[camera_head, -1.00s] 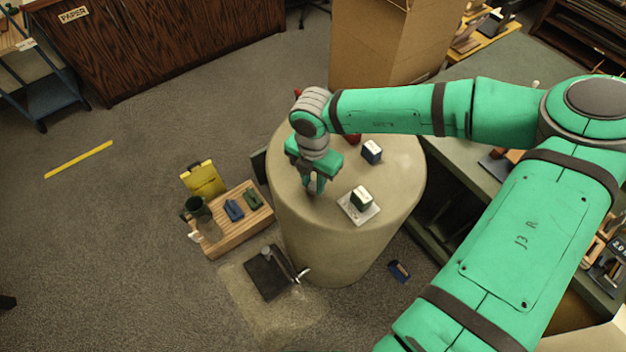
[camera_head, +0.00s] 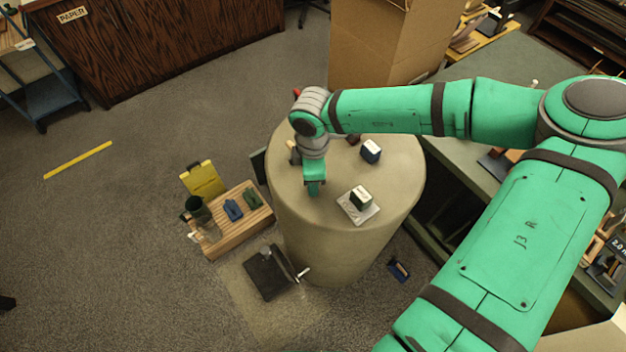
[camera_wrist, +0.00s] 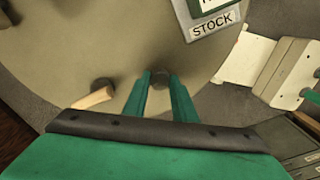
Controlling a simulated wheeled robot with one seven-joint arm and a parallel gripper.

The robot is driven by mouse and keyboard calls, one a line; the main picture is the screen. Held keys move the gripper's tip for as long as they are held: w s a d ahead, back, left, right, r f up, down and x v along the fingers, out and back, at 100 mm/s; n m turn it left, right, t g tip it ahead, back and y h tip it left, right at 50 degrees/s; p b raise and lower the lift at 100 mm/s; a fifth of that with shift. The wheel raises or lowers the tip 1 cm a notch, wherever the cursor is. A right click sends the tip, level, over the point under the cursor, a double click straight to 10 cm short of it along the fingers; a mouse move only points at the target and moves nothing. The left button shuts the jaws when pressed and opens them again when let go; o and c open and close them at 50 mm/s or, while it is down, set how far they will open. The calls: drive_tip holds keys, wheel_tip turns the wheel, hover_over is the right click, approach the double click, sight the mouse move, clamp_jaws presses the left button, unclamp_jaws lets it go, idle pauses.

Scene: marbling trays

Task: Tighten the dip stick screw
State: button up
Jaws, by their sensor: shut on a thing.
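The screw appears as a dark round knob (camera_wrist: 160,79) on the pale top of the drum-like stand (camera_head: 385,215). My gripper (camera_wrist: 162,82) has its two green fingers on either side of the knob, shut on it. In the head view my gripper (camera_head: 314,190) points down at the near left part of the stand top, and its own hand and fingers hide the knob. Any dip stick below the knob cannot be made out.
A wooden-handled tool (camera_wrist: 95,97) lies just left of my fingers. A wooden rack (camera_head: 240,229) and a dark board (camera_head: 266,273) lie on the floor.

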drive_tip(key=shift+m, duration=1.1)
drive_tip(key=o, duration=1)
drive_tip(key=shift+o, duration=0.2)
wheel_tip(320, 180, up, 11)
drive_tip(key=shift+f, duration=0.1)
